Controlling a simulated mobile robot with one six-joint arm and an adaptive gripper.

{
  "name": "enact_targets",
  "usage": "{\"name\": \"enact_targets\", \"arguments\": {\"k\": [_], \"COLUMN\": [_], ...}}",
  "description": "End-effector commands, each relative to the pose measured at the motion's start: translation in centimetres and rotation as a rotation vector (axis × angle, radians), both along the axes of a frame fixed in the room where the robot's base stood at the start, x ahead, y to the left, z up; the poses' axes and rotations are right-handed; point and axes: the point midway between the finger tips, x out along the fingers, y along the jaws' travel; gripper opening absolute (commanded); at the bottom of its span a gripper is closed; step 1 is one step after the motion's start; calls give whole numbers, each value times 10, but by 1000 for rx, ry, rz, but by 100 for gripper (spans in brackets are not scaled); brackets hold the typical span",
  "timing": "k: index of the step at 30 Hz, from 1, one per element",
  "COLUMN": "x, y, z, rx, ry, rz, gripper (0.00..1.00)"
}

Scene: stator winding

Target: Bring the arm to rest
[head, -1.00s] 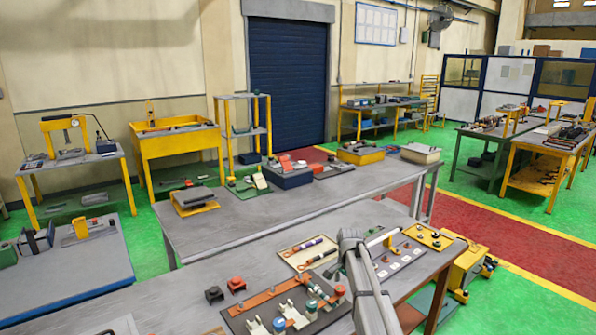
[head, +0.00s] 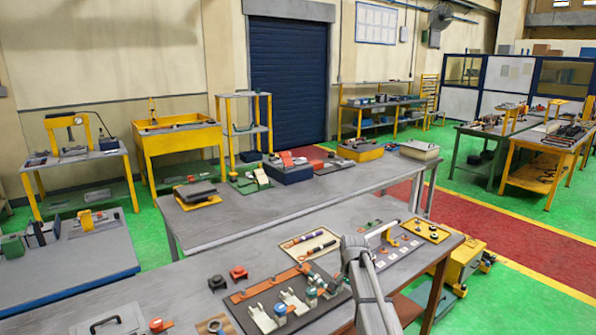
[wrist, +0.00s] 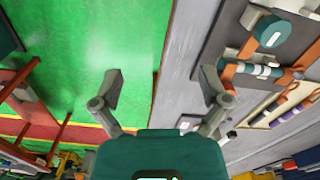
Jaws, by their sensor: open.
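My arm (head: 365,290) shows in the head view as grey links at the lower middle, in front of the near grey bench (head: 180,275). My gripper (wrist: 160,88) shows in the wrist view with its two grey fingers spread wide apart. It is open, with nothing between the fingers. Behind the fingers lie the green floor (wrist: 80,60) on the left and the grey bench surface (wrist: 178,60) on the right.
A dark board (head: 248,321) with an orange strip and clamps lies left of my arm. A pale tray (head: 285,246) with pens or tools and a yellow tray (head: 437,231) lie on the bench. A second grey bench (head: 330,188) stands behind.

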Motion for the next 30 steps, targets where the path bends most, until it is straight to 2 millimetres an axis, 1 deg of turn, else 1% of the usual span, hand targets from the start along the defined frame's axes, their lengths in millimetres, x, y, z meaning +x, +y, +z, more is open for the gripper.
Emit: {"name": "enact_targets", "arguments": {"k": [1,5,8,11,12,14,15,18,21,25,30], "x": [-14,-41,-67,-104,-122,-149,-166,-201,-227,-244,-248], "y": [0,-1,-2,-3,-3,-3,-4,-4,-5,-5,-5], "z": [-7,-16,-26,-39,-46,-56,-61,-73,-81,-86,-86], "rx": [0,0,0,-1,-1,-1,-1,-1,-1,-1,-1], "ry": [0,0,0,1,1,1,1,1,1,1,1], "rz": [24,99,171,268,316,391,442,553,640,706,729], "gripper": [95,95,95,95,95,95,95,95,95,95,95]}}
